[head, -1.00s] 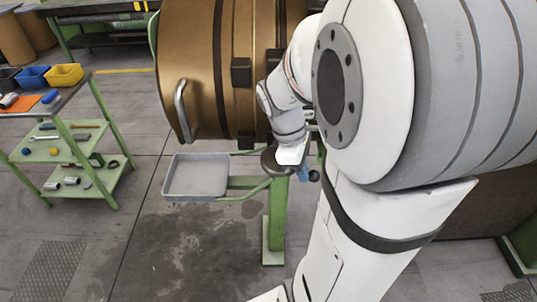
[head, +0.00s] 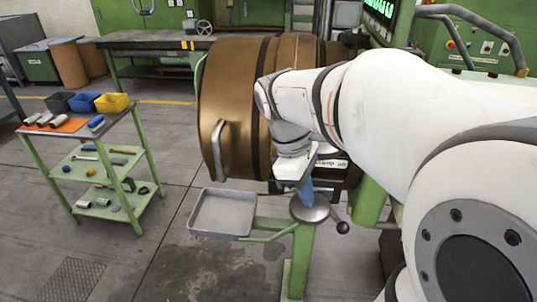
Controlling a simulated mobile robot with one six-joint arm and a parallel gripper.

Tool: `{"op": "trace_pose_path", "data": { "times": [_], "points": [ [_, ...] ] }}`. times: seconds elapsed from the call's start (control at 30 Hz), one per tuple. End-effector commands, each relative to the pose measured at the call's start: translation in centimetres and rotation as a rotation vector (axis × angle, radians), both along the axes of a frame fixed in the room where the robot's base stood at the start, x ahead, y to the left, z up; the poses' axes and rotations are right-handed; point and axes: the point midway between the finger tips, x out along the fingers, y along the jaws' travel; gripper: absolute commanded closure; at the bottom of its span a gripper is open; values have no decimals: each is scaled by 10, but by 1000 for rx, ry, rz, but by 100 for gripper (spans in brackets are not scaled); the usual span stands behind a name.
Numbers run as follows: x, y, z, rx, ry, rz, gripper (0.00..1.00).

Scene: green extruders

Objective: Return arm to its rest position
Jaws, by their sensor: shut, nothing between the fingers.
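My white arm reaches in from the right side of the head view and bends down at its wrist in front of the large bronze drum. My gripper (head: 304,188) points down at the wrist's end, just above a round grey plate (head: 309,208) on a green stand. It looks shut and empty, though its fingers are small and partly hidden by the white wrist end. I cannot tell whether the fingertips touch the plate.
The bronze drum (head: 228,100) is close behind the wrist. A grey tray (head: 222,213) sits on the stand's left arm; a black-knobbed lever (head: 342,227) is at right. A green cart (head: 145,160) with bins stands left. Open floor lies between.

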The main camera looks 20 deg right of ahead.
Motion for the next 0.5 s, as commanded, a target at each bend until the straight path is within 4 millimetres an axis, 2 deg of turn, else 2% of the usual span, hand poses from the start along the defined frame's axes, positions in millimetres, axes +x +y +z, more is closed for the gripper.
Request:
{"op": "trace_pose_path", "data": {
  "times": [0.27, 0.37, 0.5],
  "points": [
    [-3, 3, -2, 4, -30, -29, 100],
    [-10, 13, -9, 20, -131, -138, 100],
    [-23, 35, -23, 87, -330, -387, 100]
  ]
}}
